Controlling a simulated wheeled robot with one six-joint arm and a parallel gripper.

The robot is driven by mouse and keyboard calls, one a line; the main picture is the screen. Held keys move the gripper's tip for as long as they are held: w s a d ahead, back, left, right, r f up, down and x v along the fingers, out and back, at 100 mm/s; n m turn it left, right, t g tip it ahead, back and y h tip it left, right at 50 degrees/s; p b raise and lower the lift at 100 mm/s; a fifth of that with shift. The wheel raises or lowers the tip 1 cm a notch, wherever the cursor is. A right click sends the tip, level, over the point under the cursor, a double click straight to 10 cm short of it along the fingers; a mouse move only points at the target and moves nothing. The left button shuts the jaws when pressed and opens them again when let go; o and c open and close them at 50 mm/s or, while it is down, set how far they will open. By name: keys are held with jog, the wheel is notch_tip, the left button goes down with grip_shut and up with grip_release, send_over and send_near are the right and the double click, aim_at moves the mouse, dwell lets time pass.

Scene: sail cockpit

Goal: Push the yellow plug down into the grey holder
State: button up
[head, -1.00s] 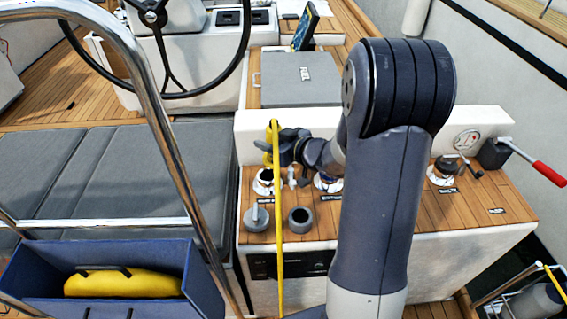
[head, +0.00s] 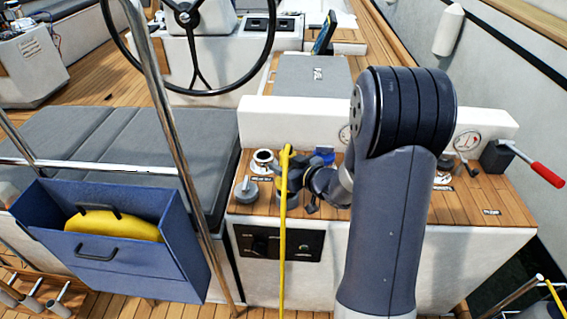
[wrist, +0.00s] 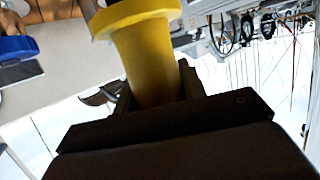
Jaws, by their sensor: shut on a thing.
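The yellow plug (head: 286,160) is upright in my gripper (head: 293,170), with a yellow cable (head: 282,245) hanging down in front of the console. In the wrist view, my gripper (wrist: 155,92) is shut around the plug's yellow body (wrist: 148,62), and its wider collar shows at the top. The grey holder is hidden behind the plug and gripper in the head view. I cannot tell whether the plug's lower end is above the holder or inside it.
A grey fitting with a handle (head: 246,190) and an open white-rimmed fitting (head: 263,162) stand close to the left of my gripper. A red-handled lever (head: 545,172) is at the console's right. A blue bin (head: 105,250) holding a yellow object stands at left.

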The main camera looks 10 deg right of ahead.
jog(key=shift+f+b, duration=0.75)
jog(key=shift+f, duration=0.45)
jog(key=shift+f+b, duration=0.45)
jog(key=shift+f, duration=0.15)
dwell(0.5)
jog(key=o, duration=0.9)
jog(key=p+v, duration=0.3)
jog(key=v, duration=0.8)
jog(key=shift+p, duration=0.3)
jog(key=b+x, duration=0.3)
jog(key=x, duration=0.5)
jog(key=shift+w+a+f, duration=0.1)
jog(key=shift+w+a, duration=0.05)
jog(key=shift+w, duration=0.1)
